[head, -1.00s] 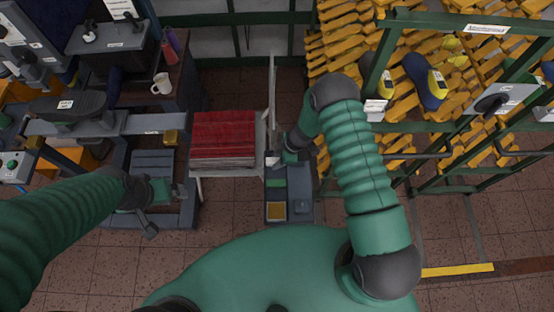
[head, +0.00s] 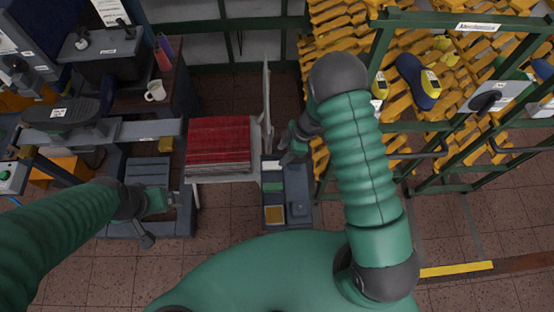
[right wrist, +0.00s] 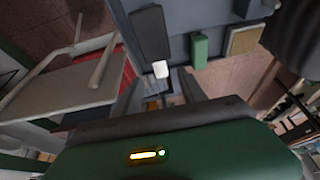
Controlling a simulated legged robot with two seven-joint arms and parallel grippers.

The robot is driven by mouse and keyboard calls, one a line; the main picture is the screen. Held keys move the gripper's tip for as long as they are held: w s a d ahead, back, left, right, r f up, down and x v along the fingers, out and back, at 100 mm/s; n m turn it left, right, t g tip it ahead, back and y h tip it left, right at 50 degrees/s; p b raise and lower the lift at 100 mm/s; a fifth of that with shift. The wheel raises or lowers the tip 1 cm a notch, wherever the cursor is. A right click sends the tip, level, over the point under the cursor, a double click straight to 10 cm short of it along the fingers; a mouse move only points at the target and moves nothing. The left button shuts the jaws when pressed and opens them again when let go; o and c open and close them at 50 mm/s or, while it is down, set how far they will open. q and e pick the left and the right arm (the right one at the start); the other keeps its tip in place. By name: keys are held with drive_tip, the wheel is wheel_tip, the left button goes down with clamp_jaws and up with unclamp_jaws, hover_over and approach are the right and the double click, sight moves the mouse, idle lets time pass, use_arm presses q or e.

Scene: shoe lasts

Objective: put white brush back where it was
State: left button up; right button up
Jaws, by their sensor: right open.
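A small white piece, which looks like the white brush (head: 271,164), is at the far left end of the dark grey tray (head: 298,184). In the right wrist view the white piece (right wrist: 160,69) lies beside a dark block (right wrist: 150,33), in front of my right gripper. I cannot tell if the two are one object. My right gripper (head: 287,157) is open and empty at the tray's far end, just right of the white piece. My left gripper (head: 160,208) hangs at the left, far from the tray; its jaws are unclear.
The tray also holds a green block (head: 272,187), a yellow pad (head: 274,215) and a dark item (head: 297,209). A stack of red sheets (head: 219,140) stands left on a white stand. A green rack with yellow lasts (head: 340,45) is at the right. A mug (head: 155,91) stands far left.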

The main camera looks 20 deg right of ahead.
drive_tip(key=w+d+r+m+t+h, duration=0.2)
drive_tip(key=r+m+t, duration=0.15)
drive_tip(key=r, duration=0.45)
drive_tip(key=w+d+r+m+t+h, duration=0.25)
drive_tip(key=r+m, duration=0.25)
drive_tip(key=r, duration=0.3)
drive_tip(key=s+a+r+m+g, duration=0.1)
drive_tip(key=s+r+m+g, duration=0.1)
drive_tip(key=s, duration=0.7)
drive_tip(key=s+a+r+m+g, duration=0.2)
drive_tip(key=s+m, duration=0.2)
drive_tip(key=s, duration=0.5)
drive_tip(key=shift+s+a+g, duration=0.15)
drive_tip(key=shift+s+g, duration=0.1)
drive_tip(key=shift+g, duration=0.05)
drive_tip(key=shift+w, duration=0.1)
